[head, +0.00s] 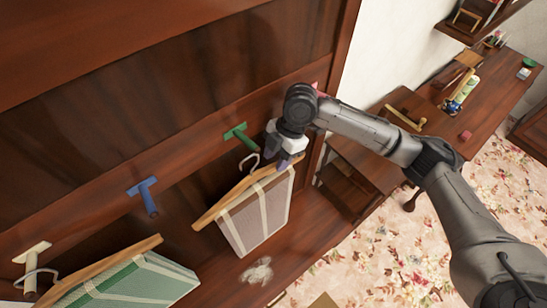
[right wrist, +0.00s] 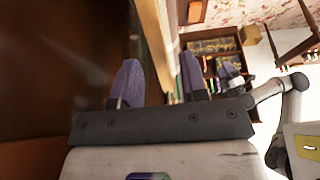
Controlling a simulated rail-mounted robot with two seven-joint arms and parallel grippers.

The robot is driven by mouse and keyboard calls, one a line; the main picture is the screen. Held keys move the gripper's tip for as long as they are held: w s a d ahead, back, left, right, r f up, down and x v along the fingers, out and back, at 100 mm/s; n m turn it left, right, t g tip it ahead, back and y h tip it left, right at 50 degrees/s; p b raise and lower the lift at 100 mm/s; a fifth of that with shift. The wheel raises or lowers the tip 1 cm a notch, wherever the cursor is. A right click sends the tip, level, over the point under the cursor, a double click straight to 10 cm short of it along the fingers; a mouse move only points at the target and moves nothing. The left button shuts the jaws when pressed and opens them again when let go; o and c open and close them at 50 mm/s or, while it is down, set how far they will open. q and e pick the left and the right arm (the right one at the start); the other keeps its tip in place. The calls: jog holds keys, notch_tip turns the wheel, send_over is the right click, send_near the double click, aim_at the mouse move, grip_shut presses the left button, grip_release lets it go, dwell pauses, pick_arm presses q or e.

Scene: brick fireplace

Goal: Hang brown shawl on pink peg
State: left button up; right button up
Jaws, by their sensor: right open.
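The brownish-mauve shawl (head: 250,222) with pale stripes hangs on a wooden hanger (head: 222,208). The hanger's metal hook is just below the green peg's tip; I cannot tell if they touch. My right gripper (head: 283,158) is open at the hanger's upper right end. In the right wrist view, a wooden bar (right wrist: 155,45) shows between the spread purple fingers of the gripper (right wrist: 162,85). Only a bit of the pink peg (head: 314,86) shows behind my right wrist.
A green peg (head: 236,132), a blue peg (head: 146,194) and a cream peg (head: 32,258) line the wooden panel. A green shawl (head: 145,281) on a hanger is at the cream peg. A whitish patch (head: 257,271) lies on the wooden ledge. A desk (head: 480,110) stands at right.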

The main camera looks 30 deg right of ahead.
jog(key=shift+p+v, duration=0.9)
jog(key=shift+v, duration=0.5)
pick_arm(q)
jog(key=r, duration=0.2)
jog(key=shift+a+r, duration=0.2)
jog(key=shift+r, duration=0.2)
jog(key=shift+d, duration=0.1)
pick_arm(e)
jog(key=shift+s+a, duration=0.1)
